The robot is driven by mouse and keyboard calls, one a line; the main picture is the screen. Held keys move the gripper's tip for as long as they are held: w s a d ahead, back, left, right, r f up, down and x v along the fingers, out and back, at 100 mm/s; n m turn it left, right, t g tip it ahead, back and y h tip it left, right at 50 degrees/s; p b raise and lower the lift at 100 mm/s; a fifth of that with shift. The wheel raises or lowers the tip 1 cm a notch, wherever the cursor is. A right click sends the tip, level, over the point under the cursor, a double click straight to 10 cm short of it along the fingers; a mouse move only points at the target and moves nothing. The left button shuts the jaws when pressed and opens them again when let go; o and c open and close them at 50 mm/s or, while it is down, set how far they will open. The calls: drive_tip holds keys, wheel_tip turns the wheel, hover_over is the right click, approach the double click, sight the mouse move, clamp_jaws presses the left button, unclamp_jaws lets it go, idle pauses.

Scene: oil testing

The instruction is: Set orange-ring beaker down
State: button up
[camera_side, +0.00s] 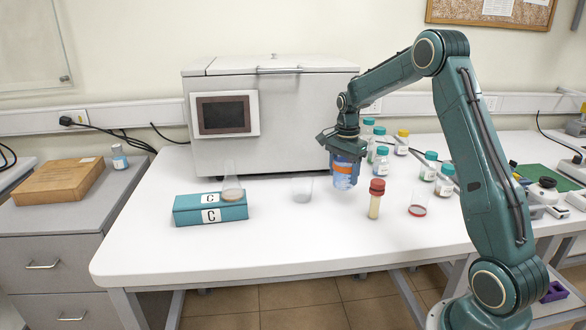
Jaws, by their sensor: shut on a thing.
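My gripper (343,147) points down over the middle right of the white table. It is shut on the orange-ring beaker (344,181), a clear bluish vessel with an orange band near its top. The beaker hangs upright below the jaws. Its bottom looks close to the table top, but I cannot tell if it touches. The jaws hide its rim.
A clear beaker (302,190) stands just left, a red-capped tube (376,198) just right, and a red-based beaker (418,204) farther right. Several capped bottles (382,163) stand behind. The front table (290,245) is clear.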

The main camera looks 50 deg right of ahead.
sight(343, 184)
drive_tip(key=shift+f, duration=2)
drive_tip(key=shift+f, duration=0.15)
drive_tip(key=o, duration=1)
wheel_tip(343, 184, up, 12)
drive_tip(key=shift+r, duration=0.2)
